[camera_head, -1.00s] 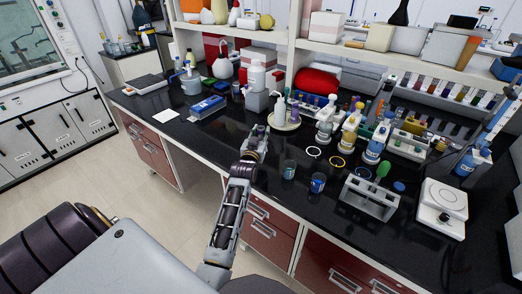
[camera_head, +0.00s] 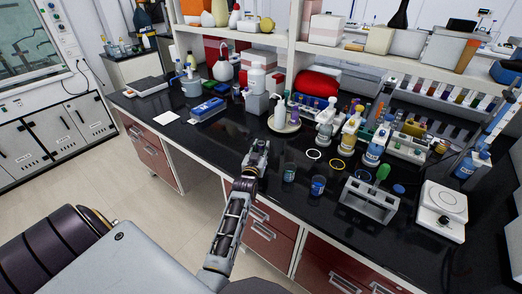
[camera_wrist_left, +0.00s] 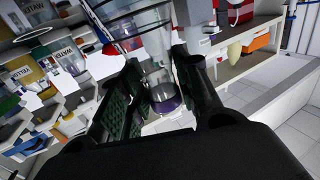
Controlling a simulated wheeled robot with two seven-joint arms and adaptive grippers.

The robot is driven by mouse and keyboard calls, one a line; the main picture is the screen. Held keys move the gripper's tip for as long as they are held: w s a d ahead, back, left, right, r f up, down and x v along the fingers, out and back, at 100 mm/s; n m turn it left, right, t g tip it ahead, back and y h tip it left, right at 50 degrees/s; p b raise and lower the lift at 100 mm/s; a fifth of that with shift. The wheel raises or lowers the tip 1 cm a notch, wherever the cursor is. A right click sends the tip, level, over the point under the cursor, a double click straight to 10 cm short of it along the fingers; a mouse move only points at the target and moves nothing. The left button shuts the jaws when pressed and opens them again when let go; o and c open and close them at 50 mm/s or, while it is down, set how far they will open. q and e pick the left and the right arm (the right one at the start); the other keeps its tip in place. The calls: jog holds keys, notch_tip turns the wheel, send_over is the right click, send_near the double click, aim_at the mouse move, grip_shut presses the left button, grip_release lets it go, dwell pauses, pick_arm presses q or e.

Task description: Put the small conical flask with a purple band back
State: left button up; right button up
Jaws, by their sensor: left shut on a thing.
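My left gripper (camera_head: 258,152) is over the front part of the black bench, left of two small blue-marked beakers. In the left wrist view the gripper (camera_wrist_left: 156,75) has its dark fingers on either side of a clear conical flask with a purple band (camera_wrist_left: 164,101), and it is shut on it. The flask cannot be made out in the head view, where the gripper hides it. A white ring (camera_head: 314,154) and a yellow ring (camera_head: 337,163) lie on the bench to the right. My right gripper is not in view.
Two beakers (camera_head: 290,172) (camera_head: 318,187) stand close right of the gripper. A round tray (camera_head: 284,130) with bottles, several labelled bottles (camera_head: 351,137), a grey rack (camera_head: 367,207) and a white balance-like device (camera_head: 442,207) stand further off.

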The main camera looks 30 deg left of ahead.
pick_arm(q)
jog(key=shift+f, duration=0.35)
jog(key=shift+f, duration=0.1)
jog(key=o, duration=1.1)
